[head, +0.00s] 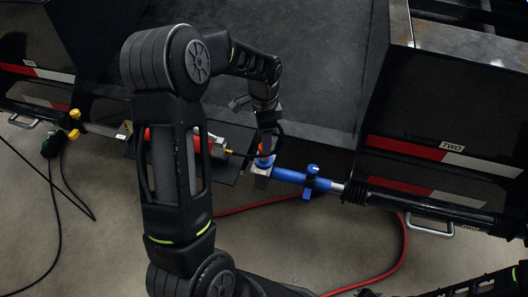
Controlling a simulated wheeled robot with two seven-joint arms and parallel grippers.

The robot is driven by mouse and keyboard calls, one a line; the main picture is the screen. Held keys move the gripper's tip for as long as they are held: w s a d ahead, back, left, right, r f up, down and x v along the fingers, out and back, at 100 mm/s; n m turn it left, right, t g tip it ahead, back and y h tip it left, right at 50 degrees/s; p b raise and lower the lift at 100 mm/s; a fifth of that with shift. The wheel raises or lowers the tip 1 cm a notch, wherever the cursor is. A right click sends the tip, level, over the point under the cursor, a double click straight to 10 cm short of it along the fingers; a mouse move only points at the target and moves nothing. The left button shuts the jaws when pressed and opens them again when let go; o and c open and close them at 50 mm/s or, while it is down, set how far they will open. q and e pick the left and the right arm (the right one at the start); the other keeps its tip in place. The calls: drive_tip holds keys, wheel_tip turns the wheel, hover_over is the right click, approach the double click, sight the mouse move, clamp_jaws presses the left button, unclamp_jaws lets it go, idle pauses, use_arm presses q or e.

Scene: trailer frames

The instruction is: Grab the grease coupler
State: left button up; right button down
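A grease tool with a red body and a grey head (218,147) sits on a dark plate, partly hidden behind my arm. A thin brass-coloured piece (231,152) and a dark hose run from it toward the right. A small orange piece, which may be the grease coupler (264,158), is at the left end of a blue fitting (290,176). My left gripper (267,135) points down just above the orange piece. Its fingers look close together, but I cannot tell whether they hold anything. My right gripper is out of view.
A bar with a black bellows (384,195) and a metal handle (428,225) extends right from the blue fitting. Dark trailer panels stand behind. A red hose (398,250) and black cables (66,185) lie on the concrete floor. Part of another arm of mine shows at the lower right.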

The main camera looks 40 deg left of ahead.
use_arm(q)
wheel_tip(320, 180, down, 4)
drive_tip(key=shift+f+b, duration=0.2)
drive_tip(key=shift+b, duration=0.25)
clamp_jaws()
idle(0.7)
